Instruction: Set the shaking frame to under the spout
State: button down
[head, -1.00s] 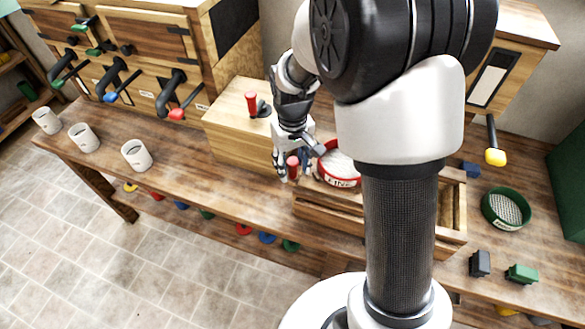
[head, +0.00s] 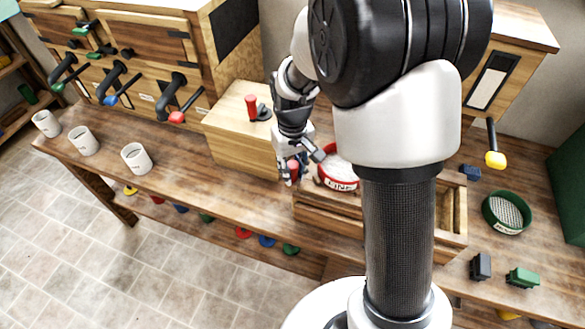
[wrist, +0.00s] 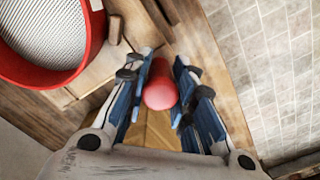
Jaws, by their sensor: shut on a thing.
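My gripper (head: 294,166) is around a red handle knob (wrist: 160,86) at the left end of the wooden shaking frame (wrist: 100,68), and its fingers are shut on it. In the wrist view the knob sits between the blue-padded fingers. A red-rimmed sieve (head: 338,183) marked "FINE", with pale mesh, sits on the frame. The frame lies at the long wooden rails (head: 325,207) on the bench. My arm hides much of the frame and rails. A wooden hopper (head: 510,65) with a yellow-knobbed lever (head: 495,157) stands at right; its spout is hidden.
A wooden box (head: 235,150) with a red-knobbed lever stands close left of my gripper. Three white cups (head: 136,158) stand farther left. A green sieve (head: 506,212) and small dark and green blocks (head: 522,278) lie on the right. The bench's front edge is close.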

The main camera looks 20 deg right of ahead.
dwell(0.4)
jog(key=s+d, duration=0.3)
jog(key=d, duration=0.1)
jog(key=s+d+p, duration=0.1)
jog(key=s+d, duration=0.2)
jog(key=d, duration=0.1)
jog(key=s+d, duration=0.3)
jog(key=d, duration=0.2)
jog(key=shift+s, duration=0.25)
jog(key=shift+d, duration=0.1)
jog(key=c, duration=1.5)
grip_release()
jog(key=shift+s+d, duration=0.1)
jog(key=shift+d, duration=0.05)
jog(key=shift+o, duration=0.4)
jog(key=shift+r, duration=0.25)
notch_tip(320, 180, up, 12)
jog(key=shift+f, duration=0.25)
